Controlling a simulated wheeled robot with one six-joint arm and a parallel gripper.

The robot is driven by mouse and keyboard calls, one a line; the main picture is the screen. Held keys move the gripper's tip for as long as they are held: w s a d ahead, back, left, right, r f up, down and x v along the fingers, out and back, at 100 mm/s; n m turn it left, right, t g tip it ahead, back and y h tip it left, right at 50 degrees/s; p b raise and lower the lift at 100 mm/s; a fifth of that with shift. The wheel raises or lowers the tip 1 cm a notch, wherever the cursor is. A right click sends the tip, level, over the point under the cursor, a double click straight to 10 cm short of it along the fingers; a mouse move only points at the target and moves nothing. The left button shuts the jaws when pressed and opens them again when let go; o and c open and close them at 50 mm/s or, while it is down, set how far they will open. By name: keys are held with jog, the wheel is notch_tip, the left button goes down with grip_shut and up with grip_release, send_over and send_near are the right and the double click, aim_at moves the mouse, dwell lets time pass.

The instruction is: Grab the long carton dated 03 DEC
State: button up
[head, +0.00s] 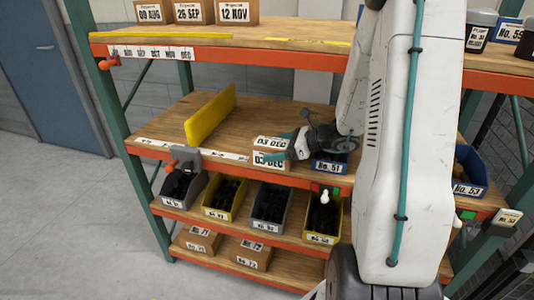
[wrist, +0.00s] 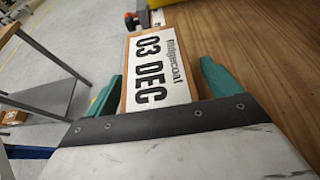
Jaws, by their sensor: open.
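The carton dated 03 DEC (head: 266,158) sits at the front edge of the middle shelf in the head view, with date labels on its top and front. In the wrist view its white top label (wrist: 157,62) reads "03 DEC". My gripper (wrist: 161,74) is open, with one teal finger on each side of the carton's near part. I cannot tell whether the fingers touch it. In the head view my gripper (head: 297,145) is at the carton's right end, and my arm hides what is behind it.
A yellow divider (head: 210,116) stands upright left of the carton, with bare shelf board between. A blue bin No. 51 (head: 330,166) is close on the right. Bins fill the shelf below. Cartons dated 09 AUG, 26 SEP and 12 NOV (head: 236,12) stand on the top shelf.

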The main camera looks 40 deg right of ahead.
jog(key=shift+a, duration=0.1)
jog(key=c, duration=1.4)
jog(key=shift+c, duration=0.2)
jog(key=shift+r, duration=0.15)
